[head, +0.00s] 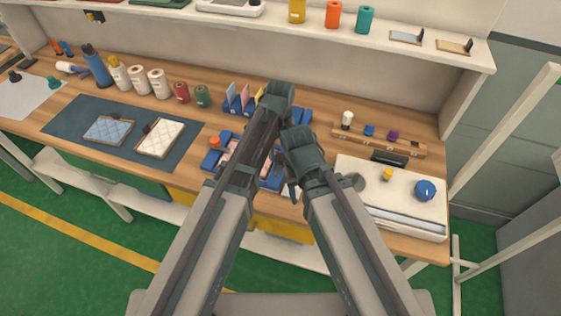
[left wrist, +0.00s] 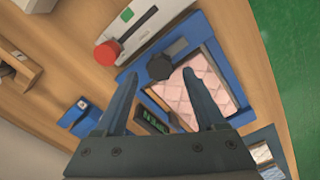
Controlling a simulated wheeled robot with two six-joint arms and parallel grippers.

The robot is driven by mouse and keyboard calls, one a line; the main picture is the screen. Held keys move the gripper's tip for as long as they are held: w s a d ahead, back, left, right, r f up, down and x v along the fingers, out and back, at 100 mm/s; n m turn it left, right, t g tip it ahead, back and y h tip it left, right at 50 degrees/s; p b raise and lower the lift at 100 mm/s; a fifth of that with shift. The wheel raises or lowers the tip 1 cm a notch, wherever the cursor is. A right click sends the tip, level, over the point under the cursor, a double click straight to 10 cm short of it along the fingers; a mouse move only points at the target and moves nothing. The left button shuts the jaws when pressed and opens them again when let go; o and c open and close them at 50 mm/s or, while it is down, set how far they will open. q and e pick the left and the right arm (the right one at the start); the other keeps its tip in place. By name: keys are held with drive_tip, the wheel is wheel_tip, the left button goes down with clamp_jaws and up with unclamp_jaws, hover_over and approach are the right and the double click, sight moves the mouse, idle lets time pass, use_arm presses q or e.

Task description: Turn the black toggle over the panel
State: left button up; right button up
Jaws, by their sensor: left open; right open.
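A black toggle (left wrist: 160,67) sits at the edge of a blue frame (left wrist: 228,65) around a pink quilted panel (left wrist: 186,102). Its short bar points up and right, along the frame's edge rather than across the pink panel. My left gripper (left wrist: 160,76) is open and empty, its two fingers on either side of the toggle in the picture; I cannot tell if they touch it. In the head view my left gripper (head: 280,95) and arm hide much of the blue frame (head: 210,160) and the toggle. My right gripper (head: 290,165) is open and empty just below the left one.
A red knob (left wrist: 105,53) on a white block stands beside the frame. A white box (head: 400,212) with a blue knob (head: 425,190) lies to the right. Coloured cards (head: 245,97) stand in a blue holder behind my grippers. Two quilted pads lie on the dark mat (head: 85,110) at left.

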sight(279, 164)
use_arm(q)
drive_tip(key=shift+f+b, duration=1)
drive_tip(key=shift+f, duration=0.5)
use_arm(e)
drive_tip(key=shift+f, duration=1.5)
drive_tip(key=shift+r, duration=0.1)
use_arm(q)
clamp_jaws()
